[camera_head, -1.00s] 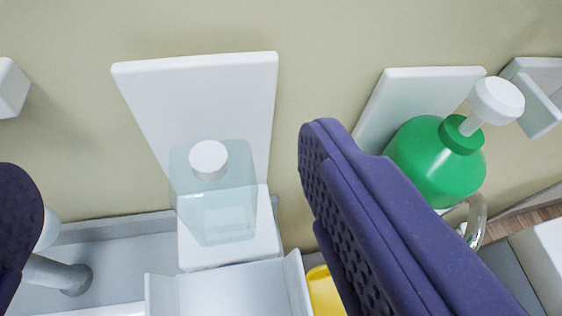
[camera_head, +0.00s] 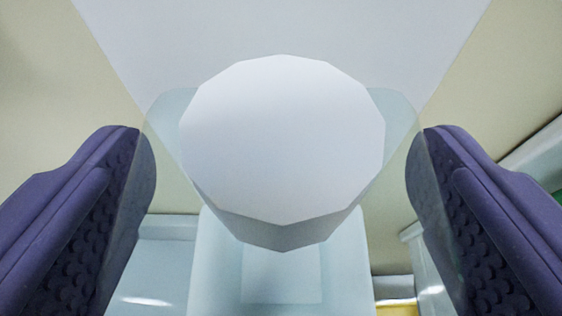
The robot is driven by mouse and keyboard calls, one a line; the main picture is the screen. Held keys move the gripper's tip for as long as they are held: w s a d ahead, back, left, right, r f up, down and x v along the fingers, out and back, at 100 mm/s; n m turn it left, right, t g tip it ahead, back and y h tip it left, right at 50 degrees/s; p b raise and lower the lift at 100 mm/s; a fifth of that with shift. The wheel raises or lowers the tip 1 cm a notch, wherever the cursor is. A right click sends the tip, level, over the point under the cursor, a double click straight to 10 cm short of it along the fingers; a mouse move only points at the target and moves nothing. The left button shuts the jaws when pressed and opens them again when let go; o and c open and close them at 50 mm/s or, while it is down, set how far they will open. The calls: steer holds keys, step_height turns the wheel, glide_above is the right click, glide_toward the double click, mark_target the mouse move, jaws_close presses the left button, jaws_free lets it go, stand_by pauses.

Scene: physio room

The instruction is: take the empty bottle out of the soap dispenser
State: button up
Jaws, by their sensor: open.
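The clear, pale-blue empty bottle (camera_head: 285,285) with a round white cap (camera_head: 283,140) fills the middle of the view, very close to the camera. It stands in front of the white back plate (camera_head: 285,25) of the soap dispenser. My gripper (camera_head: 281,195) is open, with one dark purple finger to the left of the bottle and one to the right. The fingertips overlap the bottle's see-through shoulders in the picture. I cannot tell whether either finger touches it. The dispenser's lower part is mostly hidden behind the bottle and cap.
The beige wall (camera_head: 35,90) shows on both sides of the plate. A pale grey surface (camera_head: 160,270) lies below on the left. A bit of yellow (camera_head: 397,308) shows at the bottom right, and a green edge is partly hidden behind the right finger.

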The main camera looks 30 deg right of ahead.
steer(key=shift+w+d+f, duration=0.1)
steer(key=shift+w, duration=0.1)
steer(key=c, duration=1)
steer(key=shift+c, duration=0.2)
